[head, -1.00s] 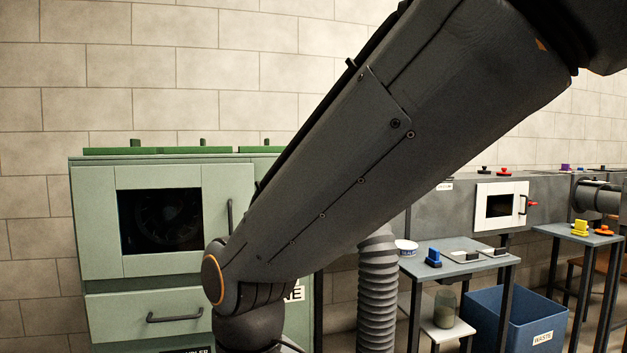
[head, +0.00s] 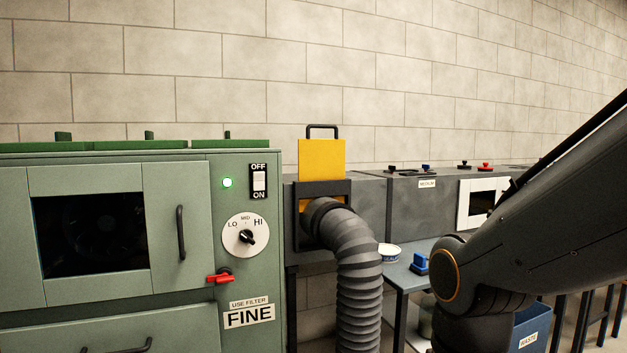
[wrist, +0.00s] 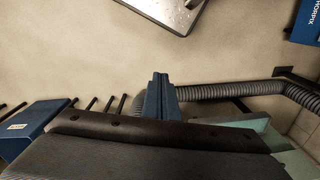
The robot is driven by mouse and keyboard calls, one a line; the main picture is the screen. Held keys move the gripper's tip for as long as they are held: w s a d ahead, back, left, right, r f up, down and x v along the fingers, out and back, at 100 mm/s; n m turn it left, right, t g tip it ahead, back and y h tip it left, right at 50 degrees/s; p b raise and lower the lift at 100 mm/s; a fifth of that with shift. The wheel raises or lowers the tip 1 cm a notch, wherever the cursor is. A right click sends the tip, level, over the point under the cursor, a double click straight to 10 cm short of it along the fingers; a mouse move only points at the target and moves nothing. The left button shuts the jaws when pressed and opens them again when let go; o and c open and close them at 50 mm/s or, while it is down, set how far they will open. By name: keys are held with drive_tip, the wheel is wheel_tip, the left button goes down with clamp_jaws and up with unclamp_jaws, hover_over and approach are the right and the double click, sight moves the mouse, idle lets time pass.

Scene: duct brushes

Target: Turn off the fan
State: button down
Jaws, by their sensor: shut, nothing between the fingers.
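The green cabinet (head: 170,240) stands at the left in the head view, with a fan (head: 92,232) dimly visible behind its dark window. On its right panel is a rocker switch (head: 259,182), with OFF above it and ON below. A green lamp (head: 228,183) beside the switch is lit. Below is a round LO, MID, HI dial (head: 246,237); its exact setting is hard to read. My gripper is outside the head view. In the wrist view, its blue fingers (wrist: 159,96) are together and empty, apart from the switch, which is not in that view.
A red-handled valve (head: 221,279) juts out below the dial. A yellow gate plate (head: 321,160) and grey ribbed hose (head: 357,270) stand right of the cabinet. A small table (head: 402,277) holds a bowl and blue item. The space before the switch panel looks clear.

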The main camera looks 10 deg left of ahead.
sight(260, 177)
drive_tip(key=w+a+r+n+t+y+p, duration=0.2)
drive_tip(key=w+a+r+n+t+p, duration=0.3)
drive_tip(key=w+a+p, duration=0.45)
drive_tip(key=w+a+r+n+t+y+p, duration=0.2)
drive_tip(key=w+a+r+n+t+p, duration=0.35)
drive_tip(key=w, duration=0.65)
drive_tip(key=w+a+r+n+t+y+p, duration=0.1)
drive_tip(key=a+r+n+t+y+p, duration=0.1)
drive_tip(key=a+r+n+p, duration=0.3)
drive_tip(key=w+a+r+n+t+y+p, duration=0.1)
drive_tip(key=a+r+n+t+y+p, duration=0.2)
drive_tip(key=r+p, duration=0.5)
drive_tip(key=a+r+n+t, duration=0.1)
drive_tip(key=a+r+n, duration=0.1)
drive_tip(key=a+r, duration=0.1)
drive_tip(key=shift+y, duration=0.3)
drive_tip(key=shift+w+r, duration=0.1)
drive_tip(key=shift+w, duration=0.05)
drive_tip(key=p+x, duration=0.5)
drive_tip(key=x, duration=0.9)
